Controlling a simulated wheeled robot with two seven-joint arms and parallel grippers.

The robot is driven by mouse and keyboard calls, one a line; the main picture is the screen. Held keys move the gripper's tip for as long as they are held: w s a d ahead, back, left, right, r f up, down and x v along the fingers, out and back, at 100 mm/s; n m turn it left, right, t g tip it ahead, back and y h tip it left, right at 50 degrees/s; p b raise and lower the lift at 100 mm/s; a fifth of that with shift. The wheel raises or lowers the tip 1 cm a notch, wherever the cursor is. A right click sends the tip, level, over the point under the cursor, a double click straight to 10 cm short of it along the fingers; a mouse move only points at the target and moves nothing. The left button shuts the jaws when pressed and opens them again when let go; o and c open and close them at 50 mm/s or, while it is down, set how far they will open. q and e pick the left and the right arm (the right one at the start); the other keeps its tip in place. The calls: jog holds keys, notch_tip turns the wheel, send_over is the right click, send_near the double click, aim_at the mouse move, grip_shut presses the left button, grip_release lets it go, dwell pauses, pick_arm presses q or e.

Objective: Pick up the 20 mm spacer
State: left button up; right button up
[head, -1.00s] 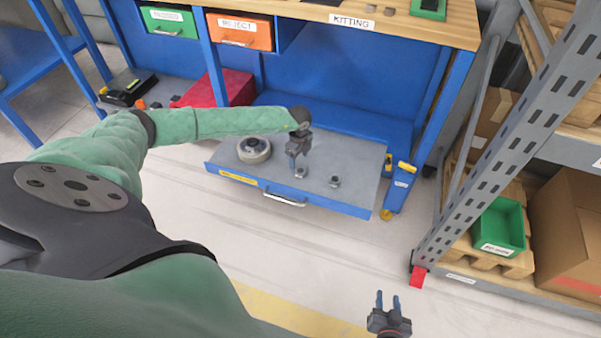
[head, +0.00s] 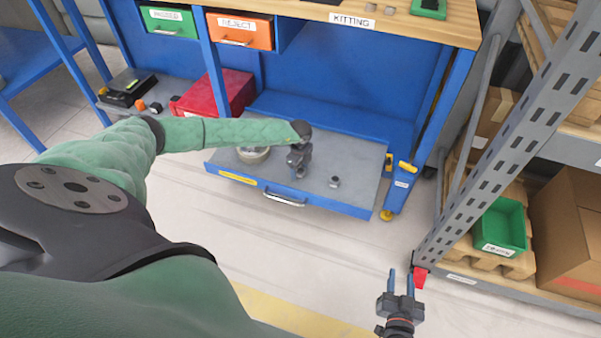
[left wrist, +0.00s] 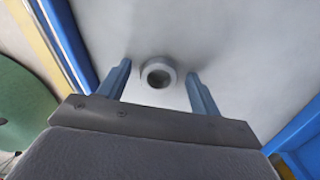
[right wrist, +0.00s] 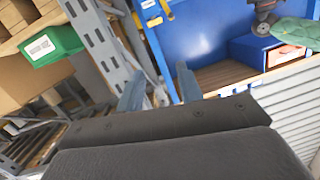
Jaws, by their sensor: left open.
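My left gripper (head: 298,168) hangs over the pulled-out grey drawer (head: 356,160) in the head view, its fingers mostly hidden there. In the left wrist view it is open (left wrist: 158,88), with a small grey ring-shaped spacer (left wrist: 158,73) between and just beyond the fingertips. The spacer stands on the drawer surface, hole facing up, and neither finger visibly touches it. A second small grey ring-like part (head: 335,182) stands to the right in the drawer. No size marking is readable on either. My right gripper (head: 402,282) is open and empty, away from the drawer; its fingers also show apart in the right wrist view (right wrist: 160,85).
A round pale roll-like object (head: 253,154) lies in the drawer, left of my left gripper. A red box (head: 215,92) stands behind to the left. The shelving upright (head: 510,150) rises right of the drawer. The drawer's right part is mostly clear.

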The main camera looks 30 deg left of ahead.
pick_arm(q)
jog(key=c, duration=1.1)
jog(key=shift+r, duration=0.1)
